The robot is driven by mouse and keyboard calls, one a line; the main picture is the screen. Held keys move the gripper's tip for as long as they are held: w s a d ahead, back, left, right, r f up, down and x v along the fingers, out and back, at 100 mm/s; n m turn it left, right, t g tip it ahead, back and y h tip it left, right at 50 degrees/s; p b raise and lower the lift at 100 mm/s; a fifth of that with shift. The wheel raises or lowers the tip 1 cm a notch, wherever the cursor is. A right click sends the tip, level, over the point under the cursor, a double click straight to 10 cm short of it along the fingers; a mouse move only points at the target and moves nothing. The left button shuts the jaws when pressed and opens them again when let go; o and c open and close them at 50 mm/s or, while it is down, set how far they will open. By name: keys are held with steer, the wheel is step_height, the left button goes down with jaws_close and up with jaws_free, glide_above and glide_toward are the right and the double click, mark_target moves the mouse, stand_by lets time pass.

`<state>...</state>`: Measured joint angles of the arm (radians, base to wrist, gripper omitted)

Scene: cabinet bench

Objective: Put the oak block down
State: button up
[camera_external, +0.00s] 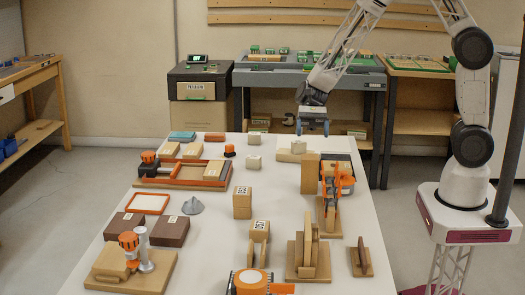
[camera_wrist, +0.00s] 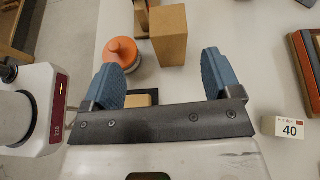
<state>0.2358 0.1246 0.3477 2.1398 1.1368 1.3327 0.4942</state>
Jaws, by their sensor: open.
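My gripper (camera_external: 313,130) is above the far end of the white table in the external view. In the wrist view its two blue fingers (camera_wrist: 163,77) are spread wide, with nothing held between them. A tall oak-coloured block (camera_external: 310,172) stands upright on the table below and nearer the external camera; what looks like the same block (camera_wrist: 168,36) shows beyond the fingertips in the wrist view. A small light wooden piece (camera_wrist: 142,98) is partly hidden behind the gripper bar. I cannot tell for certain which piece is the oak block.
An orange-capped object (camera_wrist: 122,53) stands beside the tall block. A small cube marked 40 (camera_wrist: 284,127) is to the right. An orange-rimmed tray (camera_external: 215,172), a grey cone (camera_external: 193,206) and several wooden blocks and stands crowd the table. Bare tabletop shows around the middle.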

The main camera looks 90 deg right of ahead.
steer(key=s+d+r+n+t+h, duration=0.1)
steer(key=s+r+n+h, duration=0.5)
steer(key=s, duration=0.8)
steer(key=s+d+r+n+t+h, duration=0.1)
steer(key=s+r+n+h, duration=0.6)
steer(key=s+r+n, duration=0.4)
steer(key=shift+s+d+r+t, duration=0.35)
steer(key=shift+s+r, duration=0.55)
steer(key=shift+s, duration=0.7)
